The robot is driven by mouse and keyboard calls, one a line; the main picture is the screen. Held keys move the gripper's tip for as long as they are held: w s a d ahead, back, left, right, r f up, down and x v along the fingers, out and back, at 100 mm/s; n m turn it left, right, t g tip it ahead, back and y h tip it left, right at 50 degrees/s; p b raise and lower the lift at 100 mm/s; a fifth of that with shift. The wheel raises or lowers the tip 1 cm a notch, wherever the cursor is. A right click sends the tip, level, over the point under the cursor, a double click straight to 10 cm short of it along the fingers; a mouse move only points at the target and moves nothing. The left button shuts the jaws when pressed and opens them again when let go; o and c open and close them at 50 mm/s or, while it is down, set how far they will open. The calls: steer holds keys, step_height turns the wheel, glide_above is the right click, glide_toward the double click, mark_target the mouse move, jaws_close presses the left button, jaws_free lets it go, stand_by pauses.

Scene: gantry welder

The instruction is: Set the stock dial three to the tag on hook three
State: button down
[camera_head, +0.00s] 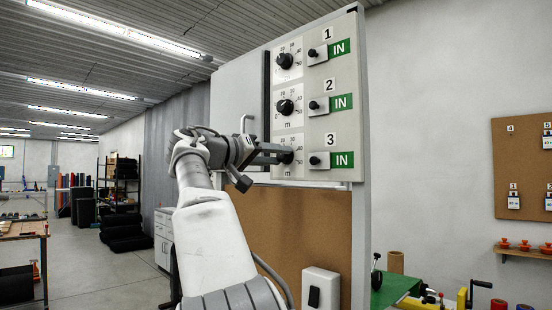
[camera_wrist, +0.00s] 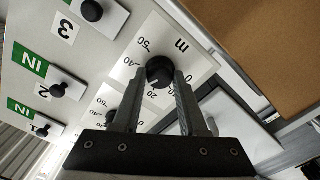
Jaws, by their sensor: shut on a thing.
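Stock dial three (camera_head: 287,157) is the lowest of three dials on the panel, a black knob on a white scale marked in m. My gripper (camera_head: 280,154) reaches it from the left. In the wrist view the knob (camera_wrist: 159,71) sits between the tips of my gripper (camera_wrist: 158,80), which is shut on it. A pale mark on the knob faces the lower side, near the 20; its exact reading is unclear. The hook board (camera_head: 508,165) at the right shows hooks 1, 2, 4 and 5. Hook three and its tag are not in view.
Dials one (camera_head: 285,61) and two (camera_head: 285,106) are above. Small black knobs and green IN signs (camera_head: 342,160) are beside the dials. A handle (camera_head: 245,124) stands out left of the panel. A green bench (camera_head: 396,286) with tools is at the lower right.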

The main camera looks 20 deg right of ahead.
stand_by(0.4)
steer(key=shift+c, duration=2.2)
jaws_free()
steer(key=b+v, duration=0.1)
steer(key=v, duration=1.6)
steer(key=shift+a, duration=0.2)
steer(key=s+d+f+n+y+p, duration=0.1)
steer(key=s+d+f+n+y, duration=0.2)
steer(key=d+f, duration=0.35)
steer(key=s+d+f+n+y, duration=0.1)
steer(key=d+f+n+y, duration=0.1)
steer(key=d+f+y, duration=0.45)
steer(key=s+a+f+n+y+p, duration=0.1)
steer(key=s+a+f+y, duration=0.2)
steer(key=s+a+f, duration=0.3)
steer(key=s+a+f+n+y+p, duration=0.1)
steer(key=s+a+f+y, duration=0.3)
steer(key=s+f, duration=1.3)
step_height(320, 180, down, 3)
steer(key=a, duration=0.2)
steer(key=shift+s+a+g+p, duration=0.25)
steer(key=shift+a+g+p, duration=0.05)
steer(key=shift+a, duration=0.1)
